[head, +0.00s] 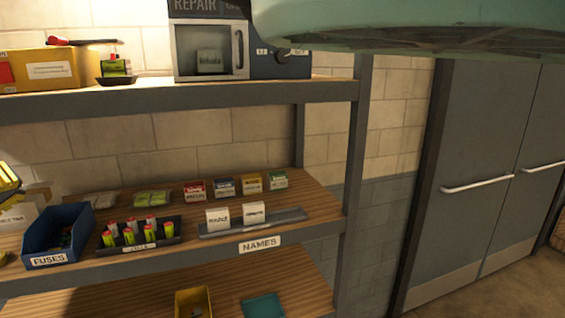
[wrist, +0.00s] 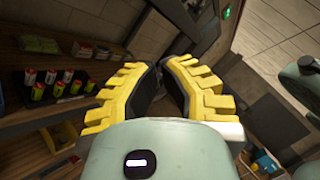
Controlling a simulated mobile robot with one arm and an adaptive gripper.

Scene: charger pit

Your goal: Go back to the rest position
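My gripper shows in the wrist view (wrist: 161,68) with two yellow toothed fingers and dark inner pads. A narrow gap runs between the pads, and I see nothing held in it.
The middle shelf (head: 270,228) holds a blue FUSES bin (head: 55,243), a dark tray of batteries (head: 165,240), a NAMES rail (head: 285,222) and small boxes. A REPAIR cabinet (head: 210,50) stands above. Grey doors (head: 500,150) are right.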

